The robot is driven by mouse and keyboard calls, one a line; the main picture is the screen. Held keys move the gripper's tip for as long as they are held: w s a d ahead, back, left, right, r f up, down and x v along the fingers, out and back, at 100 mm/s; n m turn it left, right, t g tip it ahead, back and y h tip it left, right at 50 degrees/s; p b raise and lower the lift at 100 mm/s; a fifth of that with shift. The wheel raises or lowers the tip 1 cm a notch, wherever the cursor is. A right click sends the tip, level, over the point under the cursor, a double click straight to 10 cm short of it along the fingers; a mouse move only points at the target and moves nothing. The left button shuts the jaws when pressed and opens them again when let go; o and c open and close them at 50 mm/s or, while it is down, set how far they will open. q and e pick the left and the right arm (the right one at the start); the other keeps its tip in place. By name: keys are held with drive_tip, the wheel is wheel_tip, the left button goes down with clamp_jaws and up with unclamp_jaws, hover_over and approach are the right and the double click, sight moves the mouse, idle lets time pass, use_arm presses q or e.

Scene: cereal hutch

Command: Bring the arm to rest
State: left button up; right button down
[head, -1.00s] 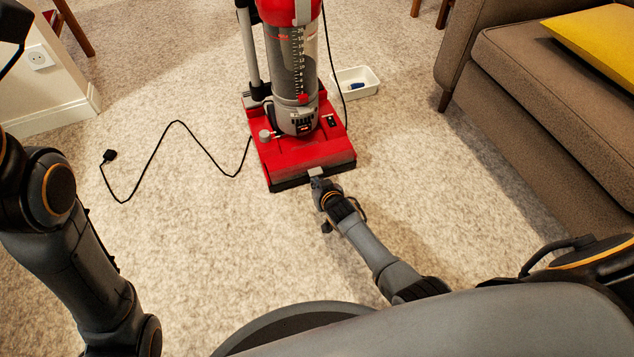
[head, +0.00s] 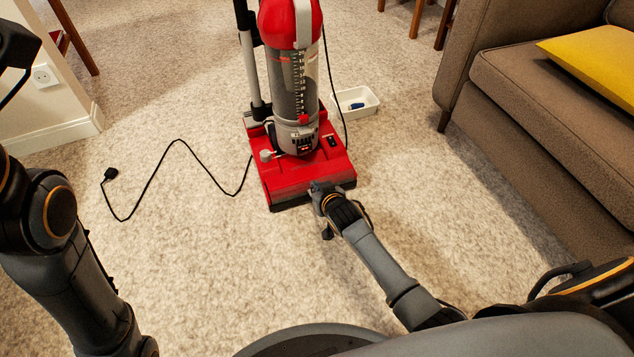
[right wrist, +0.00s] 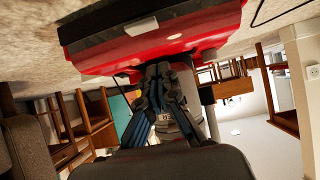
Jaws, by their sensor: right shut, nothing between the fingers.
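My right arm reaches forward from the lower right in the head view. Its gripper (head: 318,187) is shut and empty, low at the front edge of the red vacuum cleaner (head: 300,180). It overlaps that edge in the picture; I cannot tell whether it touches. In the right wrist view the shut fingers (right wrist: 160,72) point at the red vacuum base (right wrist: 165,45), close to its front edge. My left arm (head: 60,230) stands bent at the left side of the head view; its gripper is not clearly in view.
A black cord with a plug (head: 110,174) lies on the carpet at left. A white tray (head: 368,107) holding a small blue item (head: 356,106) is behind the vacuum. A brown sofa (head: 530,110) with a yellow cushion (head: 600,65) stands at right. Carpet between is clear.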

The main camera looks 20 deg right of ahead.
drive_tip(key=shift+r, duration=1.3)
